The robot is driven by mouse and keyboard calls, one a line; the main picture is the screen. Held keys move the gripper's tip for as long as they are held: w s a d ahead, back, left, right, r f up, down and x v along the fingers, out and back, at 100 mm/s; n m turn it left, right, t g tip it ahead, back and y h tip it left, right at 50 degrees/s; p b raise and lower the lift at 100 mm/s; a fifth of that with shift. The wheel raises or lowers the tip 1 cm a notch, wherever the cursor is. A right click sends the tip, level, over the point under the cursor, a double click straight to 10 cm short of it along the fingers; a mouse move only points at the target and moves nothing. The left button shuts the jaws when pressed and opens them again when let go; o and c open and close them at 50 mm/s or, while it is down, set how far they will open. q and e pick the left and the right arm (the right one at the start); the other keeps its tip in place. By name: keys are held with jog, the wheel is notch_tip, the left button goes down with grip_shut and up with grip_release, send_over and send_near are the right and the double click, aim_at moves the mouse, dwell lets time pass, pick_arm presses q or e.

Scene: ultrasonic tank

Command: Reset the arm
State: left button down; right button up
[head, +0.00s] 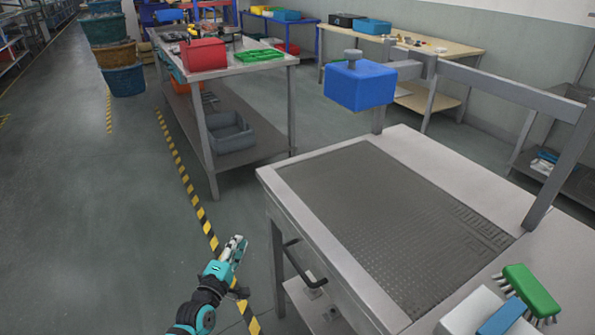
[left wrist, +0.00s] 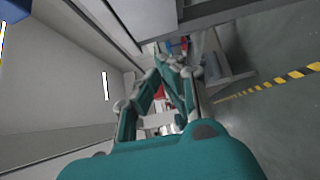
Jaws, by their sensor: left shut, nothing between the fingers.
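My left gripper (head: 237,245) shows in the head view at the lower middle, on a teal and black arm coming in from the bottom left. It is over the floor, to the left of the steel tank bench, and apart from it. In the left wrist view the gripper's fingers (left wrist: 168,66) come together at their tips, shut with nothing between them. My right gripper is in neither view.
The steel tank bench (head: 273,181) with a dark textured mat (head: 385,215) and a side handle (head: 303,262) stands close on the right. A blue box (head: 360,86) hangs above its far edge. A green brush (head: 531,290) lies at its near right. Open floor (head: 100,220) lies to the left.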

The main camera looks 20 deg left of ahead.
pick_arm(q)
jog(key=s+d+f+m+g+p, duration=0.1)
jog(key=s+d+f+m+g, duration=0.2)
jog(key=s+f, duration=0.5)
jog(key=s+d+f+m+g+h+p, duration=0.1)
jog(key=s+f+m+g, duration=0.25)
jog(key=f, duration=0.85)
jog(key=s+d+f+m+g+p, duration=0.1)
jog(key=s+d+f+m+g, duration=0.15)
jog(key=s+f+m, duration=0.55)
jog(key=s+d+f+m+g, duration=0.1)
jog(key=s+f, duration=0.3)
jog(key=s, duration=0.5)
jog(key=s+d+f+m+g+p, duration=0.1)
jog(key=s+d+f+m+g, duration=0.1)
jog(key=s, duration=0.8)
jog(key=s+d+f+m+g, duration=0.1)
jog(key=s+f+m+g, duration=0.2)
jog(key=s+f+g, duration=0.2)
jog(key=s+f, duration=0.2)
jog(key=s, duration=0.2)
jog(key=shift+s+d+f+m+p, duration=0.25)
jog(key=shift+d+f+m+p, duration=0.05)
jog(key=shift+f+m+p, duration=0.1)
